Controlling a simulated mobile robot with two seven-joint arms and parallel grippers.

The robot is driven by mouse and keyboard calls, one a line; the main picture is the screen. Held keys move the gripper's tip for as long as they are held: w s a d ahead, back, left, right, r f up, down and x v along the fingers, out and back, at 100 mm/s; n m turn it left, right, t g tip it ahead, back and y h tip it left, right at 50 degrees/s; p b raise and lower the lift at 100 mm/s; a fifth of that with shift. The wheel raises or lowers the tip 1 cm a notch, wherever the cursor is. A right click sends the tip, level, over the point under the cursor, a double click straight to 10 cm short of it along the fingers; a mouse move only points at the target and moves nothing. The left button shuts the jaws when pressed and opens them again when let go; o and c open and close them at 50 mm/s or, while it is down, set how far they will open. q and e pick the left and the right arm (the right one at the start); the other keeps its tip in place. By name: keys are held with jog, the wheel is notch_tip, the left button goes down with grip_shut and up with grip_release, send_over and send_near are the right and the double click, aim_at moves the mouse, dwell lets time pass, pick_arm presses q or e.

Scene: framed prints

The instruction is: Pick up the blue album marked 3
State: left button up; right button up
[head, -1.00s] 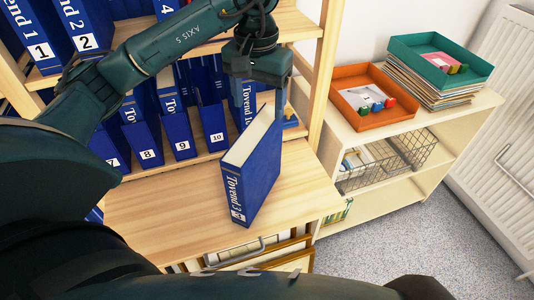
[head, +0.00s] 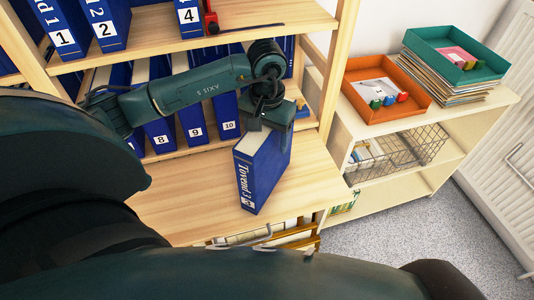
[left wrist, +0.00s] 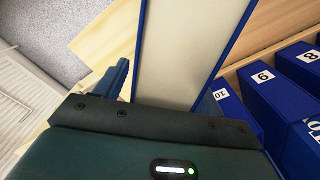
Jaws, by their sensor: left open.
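The blue album marked 3 (head: 265,175) stands upright on the light wooden ledge in front of the shelves, its spine with "Tovend 3" toward me. Its pale top edge shows in the head view. In the left wrist view the album (left wrist: 190,50) fills the top middle, its pale side between blue covers. My left gripper (head: 272,118) is open, close above the album's far top end. One finger shows left of the album in the wrist view; the other is hidden or unclear. I cannot tell whether the gripper touches the album. My right gripper is not in view.
Several numbered blue albums stand behind on the lower shelf (head: 205,148) and on the upper shelf (head: 150,50). A low cabinet at right carries an orange tray (head: 412,105), a green tray (head: 490,70) and a wire basket (head: 405,155). The wooden ledge (head: 180,205) is clear left of the album.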

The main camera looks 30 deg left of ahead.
pick_arm(q)
jog(key=shift+f, duration=0.15)
grip_shut()
dwell(0.7)
